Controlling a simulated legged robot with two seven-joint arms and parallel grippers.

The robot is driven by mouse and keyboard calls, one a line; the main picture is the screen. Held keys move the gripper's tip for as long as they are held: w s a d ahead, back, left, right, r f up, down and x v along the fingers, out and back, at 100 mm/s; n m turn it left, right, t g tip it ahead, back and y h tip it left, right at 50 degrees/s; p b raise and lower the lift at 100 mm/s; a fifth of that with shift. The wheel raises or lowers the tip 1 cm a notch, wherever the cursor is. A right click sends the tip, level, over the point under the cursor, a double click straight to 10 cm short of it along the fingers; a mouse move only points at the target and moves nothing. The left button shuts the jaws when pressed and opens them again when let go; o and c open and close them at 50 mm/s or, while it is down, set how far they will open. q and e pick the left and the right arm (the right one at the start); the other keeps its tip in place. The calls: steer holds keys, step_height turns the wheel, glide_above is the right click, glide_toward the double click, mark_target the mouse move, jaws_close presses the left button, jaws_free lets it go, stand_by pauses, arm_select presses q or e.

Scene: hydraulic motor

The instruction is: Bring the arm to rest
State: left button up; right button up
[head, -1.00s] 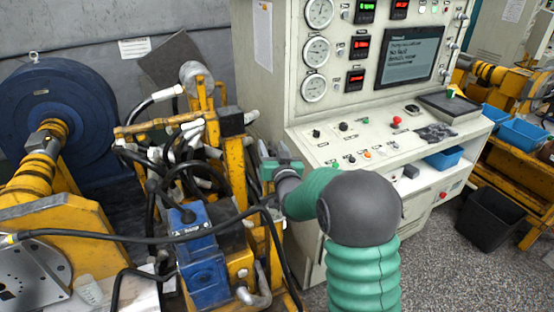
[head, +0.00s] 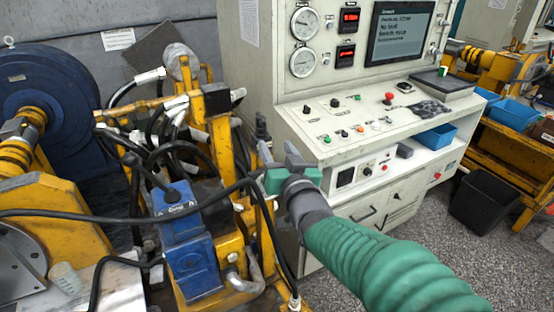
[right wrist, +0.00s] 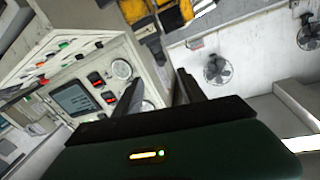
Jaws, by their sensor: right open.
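My right arm (head: 375,255) with its green ribbed sleeve comes in from the lower right in the head view. Its gripper (head: 278,148) points away toward the left front corner of the control console (head: 300,115). The fingers are apart with nothing between them. In the right wrist view the gripper (right wrist: 160,92) shows two dark fingers spread apart and empty, with the console to their left. I cannot tell whether the gripper touches the console or the yellow frame beside it. My left gripper is not in view.
A yellow hydraulic rig (head: 235,180) with black hoses and a blue block (head: 185,230) stands close left of the gripper. A big blue motor (head: 45,110) is at far left. A black bin (head: 485,200) and blue trays (head: 520,135) are at right. Speckled floor (head: 445,240) is clear.

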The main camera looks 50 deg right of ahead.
stand_by(0.3)
steer(key=a+f+n+g+y+p, duration=0.5)
steer(key=a+f+g+y+p, duration=0.25)
steer(key=a+f, duration=0.7)
steer(key=s+a+f+n+g+p, duration=0.1)
steer(key=s+a+f+g, duration=0.1)
steer(key=s+a, duration=0.2)
steer(key=s+a+f+n+g+y+p, duration=0.1)
steer(key=s+a+f+n+g+p, duration=0.1)
steer(key=s+a, duration=0.3)
steer(key=shift+s+f+g, duration=0.6)
steer(key=shift+f+g, duration=0.25)
